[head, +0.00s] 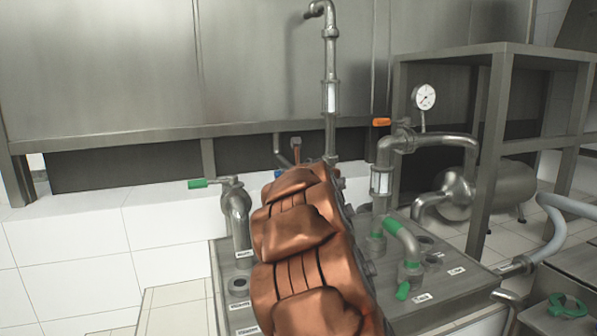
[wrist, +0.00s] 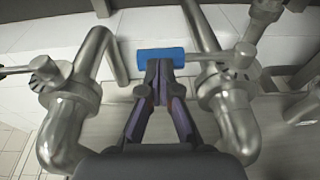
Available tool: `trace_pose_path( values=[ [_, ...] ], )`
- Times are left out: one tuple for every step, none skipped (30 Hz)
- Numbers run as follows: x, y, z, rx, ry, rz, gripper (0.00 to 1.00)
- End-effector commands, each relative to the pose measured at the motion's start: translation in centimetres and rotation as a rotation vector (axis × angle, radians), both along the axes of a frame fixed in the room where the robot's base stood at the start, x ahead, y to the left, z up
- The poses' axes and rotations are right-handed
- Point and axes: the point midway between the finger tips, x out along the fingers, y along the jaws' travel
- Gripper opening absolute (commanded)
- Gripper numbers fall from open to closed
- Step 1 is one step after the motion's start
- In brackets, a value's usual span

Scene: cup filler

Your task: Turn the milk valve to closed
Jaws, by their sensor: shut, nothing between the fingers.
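In the wrist view, a blue valve handle (wrist: 160,62) lies across the picture. Its metal lever runs right to a valve body (wrist: 235,80) on a steel pipe. My gripper (wrist: 158,68) is shut and empty, its fingertips at the near side of the blue handle. I cannot tell whether they touch it. In the head view my copper-coloured arm hides the gripper and most of the blue-handled valve. The labels on the steel counter are too small to read, so I cannot tell from them which valve is milk.
A green-handled valve (head: 198,184) stands left of my arm. An orange handle (head: 381,122) sits on piping to the right, below a gauge (head: 425,96). Another green-handled pipe (head: 404,240) rises from the counter (head: 440,285). In the wrist view, a second valve (wrist: 70,90) stands close on the left.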

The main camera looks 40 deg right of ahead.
Motion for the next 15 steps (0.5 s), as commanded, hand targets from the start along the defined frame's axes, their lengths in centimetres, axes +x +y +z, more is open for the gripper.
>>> trace_pose_path(
  values=[
    [-0.3,0.4,0.2,-0.002,-0.001,0.001,0.00],
    [-0.5,0.6,0.3,-0.003,-0.001,0.003,0.00],
    [-0.7,0.9,0.4,-0.004,-0.001,0.004,0.00],
    [-0.9,1.2,0.6,-0.005,-0.002,0.005,0.00],
    [-1.1,1.4,0.7,-0.005,-0.002,0.007,0.00],
    [-1.3,1.7,0.8,-0.004,-0.001,0.008,0.00],
    [-1.6,2.0,0.8,-0.003,-0.002,0.010,0.00],
    [-1.8,2.2,0.9,-0.003,-0.002,0.011,0.00],
    [-2.3,2.3,1.0,-0.002,-0.002,0.010,0.00],
    [-2.7,2.4,1.1,-0.002,-0.002,0.009,0.00],
    [-3.1,2.5,1.2,-0.001,-0.003,0.009,0.00],
    [-3.6,2.5,1.3,-0.002,-0.002,0.007,0.00],
    [-3.9,2.6,1.3,-0.002,-0.002,0.005,0.00],
    [-4.3,2.7,1.4,-0.002,-0.001,0.004,0.00],
    [-4.8,2.8,1.5,-0.002,-0.001,0.002,0.00]
  ],
)
